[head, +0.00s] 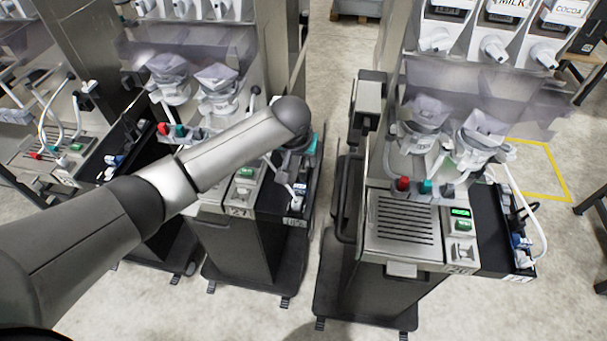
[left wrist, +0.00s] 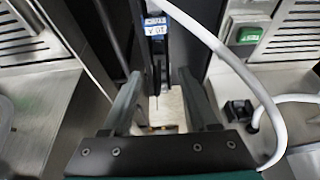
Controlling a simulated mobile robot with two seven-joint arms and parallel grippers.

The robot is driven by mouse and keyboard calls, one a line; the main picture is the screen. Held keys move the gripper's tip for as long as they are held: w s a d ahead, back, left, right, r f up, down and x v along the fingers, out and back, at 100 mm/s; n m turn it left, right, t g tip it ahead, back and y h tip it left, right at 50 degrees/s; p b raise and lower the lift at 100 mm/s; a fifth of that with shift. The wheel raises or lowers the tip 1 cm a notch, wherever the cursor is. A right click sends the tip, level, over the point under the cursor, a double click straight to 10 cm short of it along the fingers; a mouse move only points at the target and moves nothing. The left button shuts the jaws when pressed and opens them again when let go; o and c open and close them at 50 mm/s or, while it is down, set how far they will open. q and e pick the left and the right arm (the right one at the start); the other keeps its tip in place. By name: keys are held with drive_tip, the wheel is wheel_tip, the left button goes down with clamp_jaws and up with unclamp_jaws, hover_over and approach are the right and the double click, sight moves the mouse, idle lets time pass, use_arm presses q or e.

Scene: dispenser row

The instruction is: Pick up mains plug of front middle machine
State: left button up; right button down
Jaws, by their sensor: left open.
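The front middle machine (head: 240,235) stands left of the aisle, with a black side tray (head: 268,198) on its right. A small white and blue piece (head: 298,190), which may be its mains plug, shows on that tray. A blue and white labelled piece (left wrist: 155,27) lies beyond the fingertips. A white cable (left wrist: 235,62) curves from near it past the right finger. My right gripper is not in view.
Another machine (head: 405,235) stands to the right, with a black side tray (head: 500,232) and white cable. More machines are at the left. A black socket-like piece (left wrist: 240,112) with a white lead is right of the gripper. Floor is clear between the machines.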

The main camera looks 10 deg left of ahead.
sight(303, 169)
use_arm(q)
drive_tip(key=shift+b+x, duration=0.9)
drive_tip(key=shift+x, duration=3.1)
drive_tip(key=shift+w, duration=0.1)
clamp_jaws()
